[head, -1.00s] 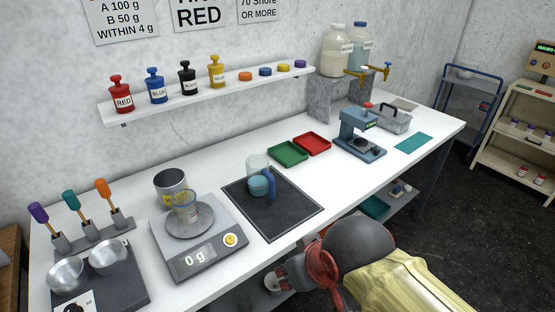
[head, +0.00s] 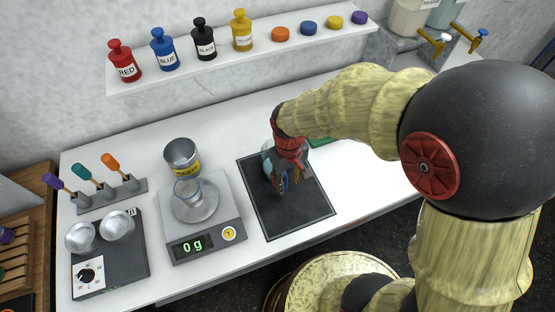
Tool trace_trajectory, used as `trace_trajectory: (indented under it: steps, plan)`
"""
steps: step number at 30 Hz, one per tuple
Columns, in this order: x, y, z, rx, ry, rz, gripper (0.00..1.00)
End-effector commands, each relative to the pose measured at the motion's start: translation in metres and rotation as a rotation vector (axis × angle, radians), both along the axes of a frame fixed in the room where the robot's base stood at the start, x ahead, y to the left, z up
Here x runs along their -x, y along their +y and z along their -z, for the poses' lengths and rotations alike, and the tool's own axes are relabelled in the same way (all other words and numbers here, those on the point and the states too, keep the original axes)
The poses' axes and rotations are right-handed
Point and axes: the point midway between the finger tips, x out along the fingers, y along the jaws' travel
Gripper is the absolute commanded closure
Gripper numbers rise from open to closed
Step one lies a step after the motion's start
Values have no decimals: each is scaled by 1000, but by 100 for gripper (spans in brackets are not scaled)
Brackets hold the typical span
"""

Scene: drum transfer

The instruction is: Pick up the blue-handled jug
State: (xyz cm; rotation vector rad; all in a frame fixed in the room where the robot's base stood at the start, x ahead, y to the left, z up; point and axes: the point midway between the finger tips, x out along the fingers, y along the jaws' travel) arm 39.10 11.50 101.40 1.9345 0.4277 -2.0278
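The blue-handled jug (head: 267,163) stands on the black mat (head: 262,215) on the white bench. Most of it is hidden behind my gripper; only a pale curved part of its body and a bit of blue show. My gripper (head: 281,184) is at the jug, pointing down on its near side where the handle is. The fingers overlap the handle in the picture. I cannot tell whether they are closed on it or only around it.
Left of the mat is a scale (head: 211,241) reading 0 g, with a clear beaker (head: 187,190) on it. A metal cup (head: 182,155) stands behind the scale. A green tray (head: 322,142) lies partly behind my arm. A shelf (head: 185,69) with several bottles runs above.

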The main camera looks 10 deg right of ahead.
Motion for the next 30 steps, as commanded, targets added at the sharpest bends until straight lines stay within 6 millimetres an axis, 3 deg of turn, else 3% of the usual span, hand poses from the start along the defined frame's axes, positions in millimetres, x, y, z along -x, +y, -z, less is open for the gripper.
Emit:
trace_trajectory:
  steps: [1, 5, 14, 24, 30]
  plan:
    - [-10, 4, 2, -6, -17, -19, 62]
    - [-21, 7, 12, -14, -40, -41, 62]
    - [-22, 7, 37, -14, -43, -41, 62]
    - [-21, 7, 80, -14, -41, -41, 62]
    - [-21, 7, 81, -15, -44, -41, 62]
